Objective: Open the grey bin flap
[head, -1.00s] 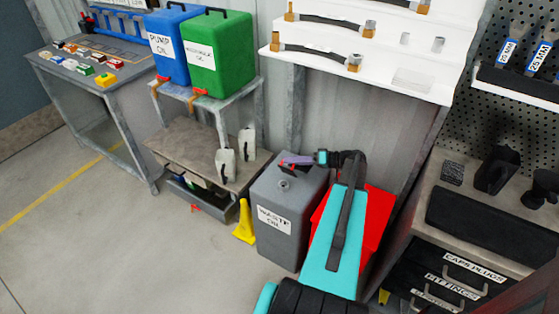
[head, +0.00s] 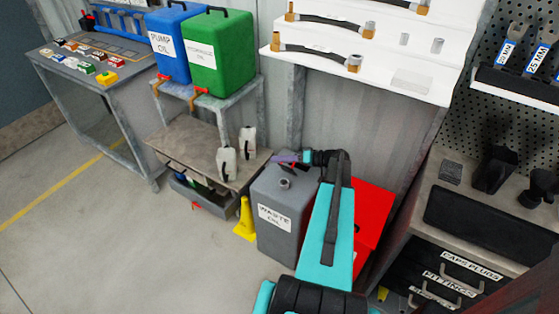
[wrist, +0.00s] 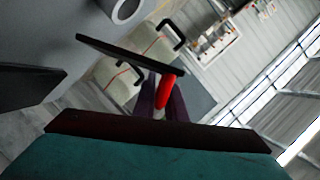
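The grey bin (head: 283,236) labelled WASTE OIL stands on the floor, with a round neck (head: 284,183) on top. My gripper (head: 286,158) is at the bin's back top edge, its purple tip pointing left. In the wrist view a pale ring, apparently the neck (wrist: 124,9), rises from a grey surface. My purple fingers (wrist: 161,103) show there beside a red piece (wrist: 166,92), which looks like a handle at the end of a thin dark plate (wrist: 125,53), possibly the flap. I cannot tell whether the fingers are closed on the red piece. My gripper hides part of the bin's top.
A red container (head: 371,215) stands right of the bin, partly behind my arm. A yellow cone (head: 244,222) stands at its left. A bench with two white jugs (head: 227,162) is behind left. The floor at front left is clear.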

